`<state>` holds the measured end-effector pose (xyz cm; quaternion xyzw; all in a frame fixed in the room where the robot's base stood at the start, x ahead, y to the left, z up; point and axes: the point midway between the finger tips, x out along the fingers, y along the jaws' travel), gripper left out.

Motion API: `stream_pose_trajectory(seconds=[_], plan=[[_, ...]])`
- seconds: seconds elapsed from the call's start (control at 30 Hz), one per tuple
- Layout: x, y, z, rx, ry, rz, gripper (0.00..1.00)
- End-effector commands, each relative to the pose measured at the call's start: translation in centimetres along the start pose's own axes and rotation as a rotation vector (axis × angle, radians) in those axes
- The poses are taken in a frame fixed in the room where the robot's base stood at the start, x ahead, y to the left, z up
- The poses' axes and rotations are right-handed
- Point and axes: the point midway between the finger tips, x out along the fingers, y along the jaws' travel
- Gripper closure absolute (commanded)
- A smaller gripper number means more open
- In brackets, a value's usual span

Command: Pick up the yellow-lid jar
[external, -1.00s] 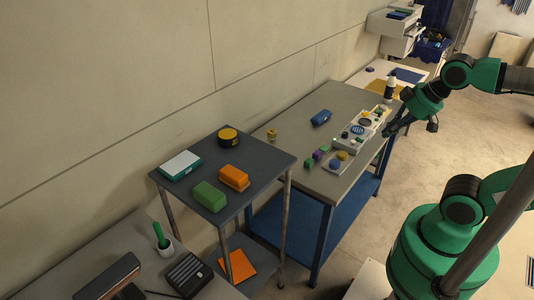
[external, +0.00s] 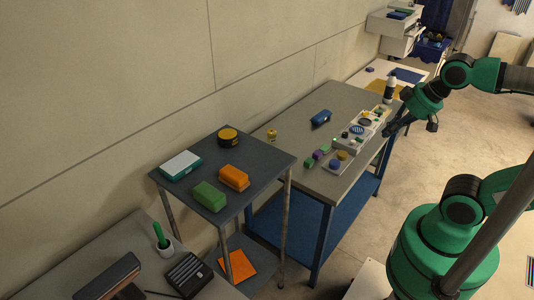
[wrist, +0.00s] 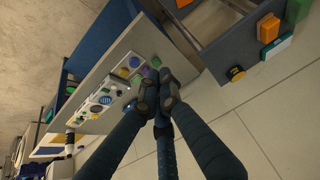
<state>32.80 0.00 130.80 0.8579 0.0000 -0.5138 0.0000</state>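A small jar with a yellowish lid (external: 271,134) stands upright near the left, wall-side edge of the grey-topped workbench (external: 345,102). It is tiny in the external view, and I cannot pick it out in the wrist view. My gripper (external: 388,131) is off to the right, by the workbench's right edge and well apart from the jar. In the wrist view my gripper's dark fingers (wrist: 158,86) converge with their tips together and nothing seen between them. They cover part of the workbench.
A dark cart (external: 260,162) holds a round yellow-and-black tin (external: 228,137), an orange block (external: 233,178), a green block (external: 209,196) and a teal-white box (external: 181,165). A blue object (external: 321,117) and trays of small parts (external: 350,138) are on the workbench.

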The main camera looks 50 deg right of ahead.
Motion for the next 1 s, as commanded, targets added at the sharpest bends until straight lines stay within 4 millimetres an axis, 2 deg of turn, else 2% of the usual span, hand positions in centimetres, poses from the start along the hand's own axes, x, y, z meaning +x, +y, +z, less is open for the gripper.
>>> stream_pose_trajectory(seconds=[0.27,0.3,0.5,0.57,1.0], plan=[[0.00,0.00,0.00,0.000,0.000,0.000,1.00],[0.00,0.00,-0.01,0.000,0.000,0.000,0.90],[0.00,0.00,-0.01,0.000,0.000,0.000,0.50],[0.00,0.00,-0.01,0.000,0.000,0.000,0.40],[-0.11,0.04,-0.60,0.005,-0.003,0.001,0.40]])
